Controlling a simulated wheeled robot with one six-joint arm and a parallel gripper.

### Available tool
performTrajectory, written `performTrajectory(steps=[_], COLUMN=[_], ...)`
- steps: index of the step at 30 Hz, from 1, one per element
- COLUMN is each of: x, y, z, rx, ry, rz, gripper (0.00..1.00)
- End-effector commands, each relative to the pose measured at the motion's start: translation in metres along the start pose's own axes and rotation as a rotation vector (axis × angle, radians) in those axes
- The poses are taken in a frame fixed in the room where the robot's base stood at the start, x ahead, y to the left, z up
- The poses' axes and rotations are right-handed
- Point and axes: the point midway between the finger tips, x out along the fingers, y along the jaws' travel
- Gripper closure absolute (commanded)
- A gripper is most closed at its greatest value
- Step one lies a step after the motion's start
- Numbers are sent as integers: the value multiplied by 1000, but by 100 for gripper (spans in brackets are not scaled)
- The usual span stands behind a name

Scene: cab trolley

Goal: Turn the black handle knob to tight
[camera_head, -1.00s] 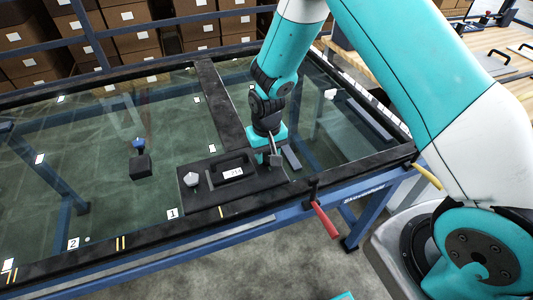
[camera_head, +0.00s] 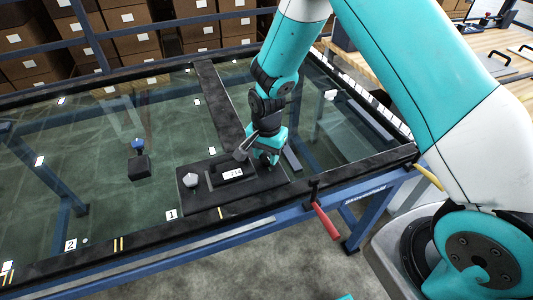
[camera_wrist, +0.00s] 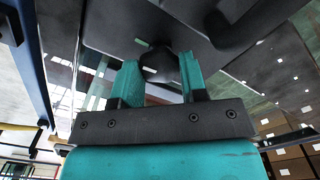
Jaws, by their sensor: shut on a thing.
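A dark plate (camera_head: 215,200) lies on the glass table near its front edge. It has a raised black handle bar with a white label (camera_head: 231,174). My gripper (camera_head: 269,160) points down at the plate's right end. The gripper is shut on this knob, which is mostly hidden in the body view. The knob's marking, if any, cannot be read.
A pale grey knob (camera_head: 190,181) sits at the plate's left end. A black block with a blue knob (camera_head: 139,164) stands farther left on the glass. A red-handled lever (camera_head: 326,221) sticks out from the front rail. The glass left of the plate is mostly clear.

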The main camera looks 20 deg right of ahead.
Motion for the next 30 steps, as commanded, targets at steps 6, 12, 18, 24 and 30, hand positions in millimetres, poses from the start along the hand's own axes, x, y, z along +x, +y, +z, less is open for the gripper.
performTrajectory(steps=[6, 12, 18, 24, 30], x=[-1, -1, -1, -1, -1], y=[-1, -1, -1, -1, -1], z=[-1, -1, -1, -1, -1], rx=[85, 119, 125, 124, 123], ry=[3, 3, 3, 3, 2], rz=[-3, -4, -4, -4, -2], gripper=[84, 84, 84, 84, 35])
